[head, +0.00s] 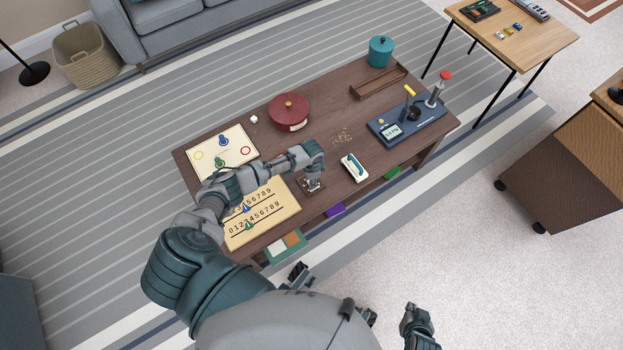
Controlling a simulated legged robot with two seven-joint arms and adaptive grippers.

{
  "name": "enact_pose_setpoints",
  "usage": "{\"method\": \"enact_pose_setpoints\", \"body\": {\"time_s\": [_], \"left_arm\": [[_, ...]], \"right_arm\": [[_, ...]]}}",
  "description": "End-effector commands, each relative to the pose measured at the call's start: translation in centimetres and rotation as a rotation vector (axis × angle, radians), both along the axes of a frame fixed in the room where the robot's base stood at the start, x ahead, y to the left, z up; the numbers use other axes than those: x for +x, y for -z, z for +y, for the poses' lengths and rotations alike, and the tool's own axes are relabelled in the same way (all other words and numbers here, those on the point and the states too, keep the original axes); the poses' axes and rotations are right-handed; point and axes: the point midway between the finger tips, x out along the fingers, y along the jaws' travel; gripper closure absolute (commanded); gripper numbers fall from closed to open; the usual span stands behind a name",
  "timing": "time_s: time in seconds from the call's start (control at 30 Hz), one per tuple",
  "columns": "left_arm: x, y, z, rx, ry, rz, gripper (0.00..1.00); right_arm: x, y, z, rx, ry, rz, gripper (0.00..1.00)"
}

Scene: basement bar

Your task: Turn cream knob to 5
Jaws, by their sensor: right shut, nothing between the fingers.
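My left arm reaches from the left over the dark brown table (330,118). Its gripper (312,184) is low over a small dark plate (320,191) near the table's front edge; its fingers are too small to tell open from shut. I cannot make out a cream knob or its dial marks; the wrist and gripper cover much of the plate. My right gripper (411,311) is shut and empty at the lower right, off the table and well apart from the plate.
A number board (286,204) lies left of the plate, partly under my arm. A white-and-teal brush (354,168) lies to the right. Behind stand a red pot (289,113) and a game board (236,146). A blue device (392,130) with upright handles stands farther right.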

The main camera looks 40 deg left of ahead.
Motion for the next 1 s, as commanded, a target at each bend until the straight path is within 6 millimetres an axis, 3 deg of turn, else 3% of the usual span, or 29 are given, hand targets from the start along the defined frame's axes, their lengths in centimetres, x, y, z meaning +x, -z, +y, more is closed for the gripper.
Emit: {"method": "enact_pose_setpoints", "body": {"time_s": [0.03,0.13,0.53,1.0], "left_arm": [[0.0,0.1,0.2,0.004,-0.001,0.001,0.63],[0.0,0.0,0.1,0.002,-0.001,0.001,0.4],[0.0,-0.8,0.1,0.0,-0.001,-0.001,0.4],[0.1,-10.1,0.2,0.001,-0.001,-0.001,0.4]], "right_arm": [[0.0,0.0,0.0,0.0,0.0,0.0,1.0],[0.0,0.0,0.0,0.0,0.0,0.0,1.0],[-0.1,0.0,0.0,0.0,0.0,0.0,1.0],[-0.1,0.0,0.0,0.0,0.0,-0.001,1.0]]}}
